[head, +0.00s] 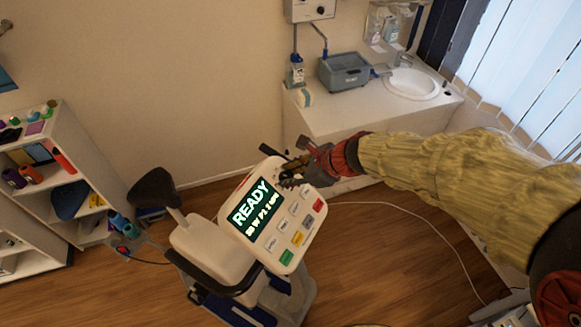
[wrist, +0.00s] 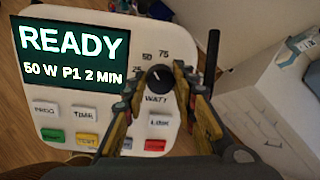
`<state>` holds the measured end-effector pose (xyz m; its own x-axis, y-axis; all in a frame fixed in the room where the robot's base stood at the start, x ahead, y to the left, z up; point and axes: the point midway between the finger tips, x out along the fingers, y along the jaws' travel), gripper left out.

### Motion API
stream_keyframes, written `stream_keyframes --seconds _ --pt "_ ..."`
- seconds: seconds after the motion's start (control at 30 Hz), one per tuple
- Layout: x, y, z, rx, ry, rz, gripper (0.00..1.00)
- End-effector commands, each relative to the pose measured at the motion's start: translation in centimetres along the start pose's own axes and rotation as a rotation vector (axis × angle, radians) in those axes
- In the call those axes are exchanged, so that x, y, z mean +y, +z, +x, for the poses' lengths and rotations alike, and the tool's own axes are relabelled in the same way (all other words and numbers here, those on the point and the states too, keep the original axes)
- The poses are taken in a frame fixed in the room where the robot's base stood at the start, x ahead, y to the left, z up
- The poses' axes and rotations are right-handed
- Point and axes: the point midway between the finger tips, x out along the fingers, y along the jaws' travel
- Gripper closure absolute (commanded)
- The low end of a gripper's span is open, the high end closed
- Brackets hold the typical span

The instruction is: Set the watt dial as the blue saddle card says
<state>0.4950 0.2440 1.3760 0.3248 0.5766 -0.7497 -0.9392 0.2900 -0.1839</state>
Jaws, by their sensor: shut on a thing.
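The bike console (head: 285,262) has a lit screen (head: 251,210) that also shows in the wrist view (wrist: 71,53), reading READY, 50 W P1 2 MIN. The watt dial (wrist: 158,78) is a dark knob with a pale pointer mark, with 50 and 75 printed above it and WATT below. My gripper (wrist: 160,80) has a finger on each side of the dial and is shut on it. In the head view my gripper (head: 291,178) is at the console's upper right corner and hides the dial. The black saddle (head: 153,188) is in view, but I cannot make out a blue card on it.
Several buttons (head: 297,238) lie beside the screen, close to my gripper. A dark rod (wrist: 212,50) stands at the console's right in the wrist view. A white counter with a sink (head: 413,84) is behind. A shelf (head: 85,165) stands left. A pale cable crosses the floor.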

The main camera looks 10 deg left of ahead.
Motion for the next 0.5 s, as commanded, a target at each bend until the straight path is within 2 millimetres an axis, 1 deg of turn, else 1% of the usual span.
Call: stream_keyframes --seconds 0.03,0.2,0.5 --pt "0.06 0.20 -0.28 0.006 0.002 0.046 0.98" --pt "0.02 0.18 -0.25 0.018 -0.006 0.208 0.98" --pt "-0.02 0.19 -0.17 0.035 -0.018 0.458 0.98"
